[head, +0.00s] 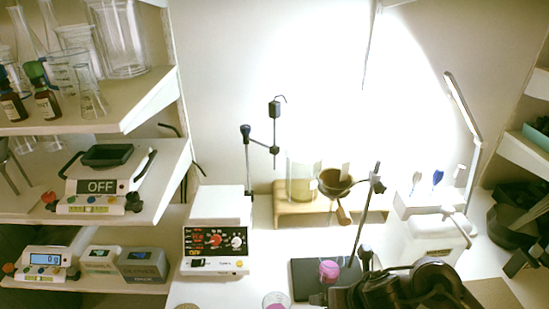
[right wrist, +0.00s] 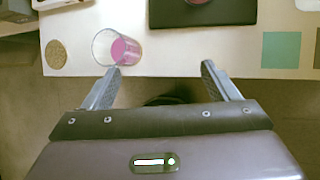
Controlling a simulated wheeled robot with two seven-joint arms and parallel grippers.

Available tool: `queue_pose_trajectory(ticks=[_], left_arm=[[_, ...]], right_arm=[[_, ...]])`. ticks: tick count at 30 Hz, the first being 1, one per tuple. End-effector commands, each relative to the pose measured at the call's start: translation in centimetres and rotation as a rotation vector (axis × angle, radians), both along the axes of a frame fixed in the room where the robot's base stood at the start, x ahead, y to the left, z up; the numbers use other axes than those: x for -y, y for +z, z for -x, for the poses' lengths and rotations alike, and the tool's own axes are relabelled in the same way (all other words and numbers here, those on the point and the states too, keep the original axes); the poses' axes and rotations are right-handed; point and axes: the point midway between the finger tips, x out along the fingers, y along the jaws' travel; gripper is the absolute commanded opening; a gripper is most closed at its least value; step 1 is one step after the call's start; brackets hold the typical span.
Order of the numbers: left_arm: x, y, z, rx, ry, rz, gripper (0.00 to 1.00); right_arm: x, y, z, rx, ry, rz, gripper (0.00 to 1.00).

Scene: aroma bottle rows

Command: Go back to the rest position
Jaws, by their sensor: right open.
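My right gripper (right wrist: 162,73) is open and empty in the right wrist view, its two fingers apart near the front edge of the white table (right wrist: 190,55). A clear glass with pink contents (right wrist: 122,50) is on the table just beyond the left fingertip, not between the fingers. The same glass is partly cut off at the bottom of the head view (head: 275,301). My right arm shows dark at the bottom right of the head view. My left gripper is in neither view.
A small pink vessel (head: 329,270) sits on a black stand base (head: 305,280). A white control box (head: 216,240) stands left of it. A brown round mat (right wrist: 57,58) and a green square (right wrist: 281,50) lie on the table. Shelves (head: 150,100) with glassware and bottles are at left.

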Motion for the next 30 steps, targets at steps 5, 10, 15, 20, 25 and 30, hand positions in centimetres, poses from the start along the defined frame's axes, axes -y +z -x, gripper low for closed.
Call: queue_pose_trajectory(ticks=[5, 10, 15, 20, 25, 30], left_arm=[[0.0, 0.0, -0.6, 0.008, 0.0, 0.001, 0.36], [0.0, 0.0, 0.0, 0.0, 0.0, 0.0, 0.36], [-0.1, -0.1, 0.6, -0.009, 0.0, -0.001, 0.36], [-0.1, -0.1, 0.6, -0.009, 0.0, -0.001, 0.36], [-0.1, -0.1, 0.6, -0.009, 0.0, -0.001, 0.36], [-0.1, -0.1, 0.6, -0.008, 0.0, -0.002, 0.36]], right_arm=[[-2.5, 0.8, 0.2, -0.008, -0.296, -0.206, 0.81], [-3.6, 2.1, 0.6, -0.062, -0.736, -0.472, 0.81], [-1.6, 2.6, 2.3, -0.183, -1.367, -0.773, 0.81], [1.2, 2.1, 5.0, -0.285, -1.888, -0.952, 0.81], [3.7, 1.2, 8.3, -0.362, -2.351, -1.06, 0.81], [5.7, 0.3, 12.2, -0.408, -2.777, -1.111, 0.81]])
